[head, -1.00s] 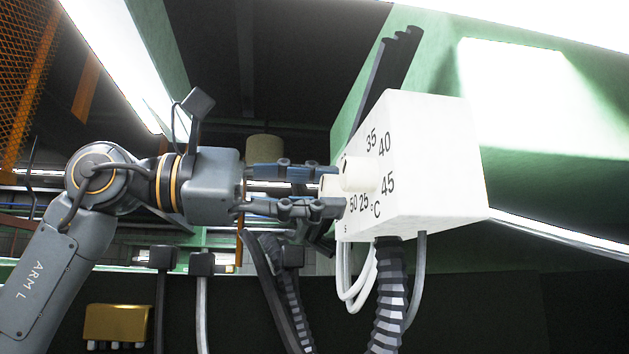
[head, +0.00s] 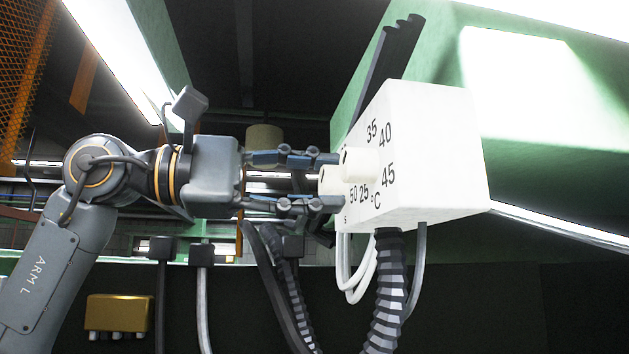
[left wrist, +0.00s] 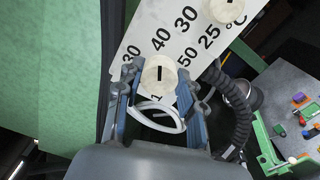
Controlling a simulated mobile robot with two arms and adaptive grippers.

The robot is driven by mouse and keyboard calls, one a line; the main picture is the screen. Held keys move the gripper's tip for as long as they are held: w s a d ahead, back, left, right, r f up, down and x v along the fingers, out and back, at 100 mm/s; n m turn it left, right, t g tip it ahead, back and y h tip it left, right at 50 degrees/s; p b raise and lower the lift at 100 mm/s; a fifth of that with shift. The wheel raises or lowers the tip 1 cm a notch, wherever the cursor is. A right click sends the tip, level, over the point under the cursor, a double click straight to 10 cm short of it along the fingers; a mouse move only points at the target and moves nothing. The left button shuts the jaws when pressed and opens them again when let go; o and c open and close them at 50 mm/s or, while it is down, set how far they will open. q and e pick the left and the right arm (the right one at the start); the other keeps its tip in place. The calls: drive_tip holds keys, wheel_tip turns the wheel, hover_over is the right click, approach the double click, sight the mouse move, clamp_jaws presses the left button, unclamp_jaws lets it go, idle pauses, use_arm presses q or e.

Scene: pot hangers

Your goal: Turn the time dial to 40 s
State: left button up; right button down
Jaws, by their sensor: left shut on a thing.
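The time dial is a cream round knob with a dark line mark, on a white control box (head: 440,150). In the left wrist view the dial (left wrist: 158,77) sits between my fingertips. Its mark runs nearly upright in the picture, in line with the printed 40; 30 is to the left and 50 to the right. In the head view the dial (head: 326,181) is partly hidden by my fingers. My left gripper (head: 330,181) is shut on it; its fingers also show in the left wrist view (left wrist: 157,82). My right gripper is out of view.
A second cream dial, for °C (head: 359,166), sits close beside the time dial, near my fingertips. A ribbed hose (head: 388,300) and cables hang below the box. Green panels stand behind it. A grey surface with coloured parts (left wrist: 295,105) lies at right in the left wrist view.

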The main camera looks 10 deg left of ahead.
use_arm(q)
drive_tip(key=o, duration=1.2)
drive_tip(key=v, duration=1.2)
